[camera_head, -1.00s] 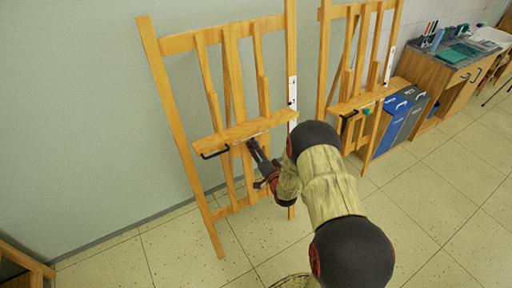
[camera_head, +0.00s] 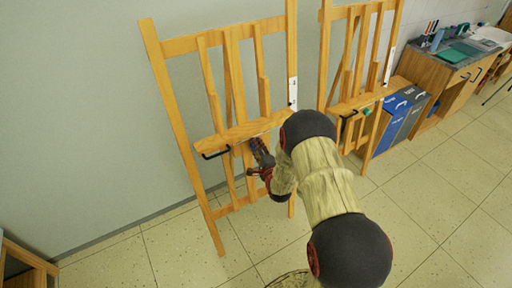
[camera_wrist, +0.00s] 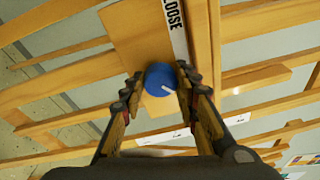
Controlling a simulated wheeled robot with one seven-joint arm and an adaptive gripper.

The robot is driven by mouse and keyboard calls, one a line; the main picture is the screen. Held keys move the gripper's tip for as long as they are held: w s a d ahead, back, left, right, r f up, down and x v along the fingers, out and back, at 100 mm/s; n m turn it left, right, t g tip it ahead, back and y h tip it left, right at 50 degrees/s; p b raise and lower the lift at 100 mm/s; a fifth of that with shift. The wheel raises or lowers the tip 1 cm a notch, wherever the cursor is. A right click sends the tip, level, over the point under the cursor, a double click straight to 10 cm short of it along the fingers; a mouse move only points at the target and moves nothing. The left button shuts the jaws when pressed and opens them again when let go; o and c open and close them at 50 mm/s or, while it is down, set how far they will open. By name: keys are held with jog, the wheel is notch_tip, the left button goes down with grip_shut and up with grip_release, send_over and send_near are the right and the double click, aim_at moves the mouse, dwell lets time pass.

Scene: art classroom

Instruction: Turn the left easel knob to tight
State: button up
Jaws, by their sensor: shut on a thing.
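The left easel (camera_head: 180,135) is a wooden frame against the wall. In the wrist view its round blue knob (camera_wrist: 160,79) sits on a wooden board, with a short white mark pointing to the lower right. A white strip reading "LOOSE" (camera_wrist: 173,18) is above the knob. Another white strip (camera_wrist: 165,137) below it is partly covered and its text is unreadable. My gripper (camera_wrist: 159,83) has a finger on each side of the knob and is shut on it. In the head view my gripper (camera_head: 262,158) is just below the left easel's ledge, and the knob cannot be made out clearly.
A second easel (camera_head: 350,104) with a green knob (camera_head: 366,112) stands to the right. A wooden piece of furniture (camera_head: 22,262) is at the lower left. The tiled floor between is clear.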

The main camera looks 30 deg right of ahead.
jog(key=shift+r+m, duration=0.1)
jog(key=shift+m, duration=0.5)
jog(key=o, duration=1.2)
jog(key=shift+c, duration=0.2)
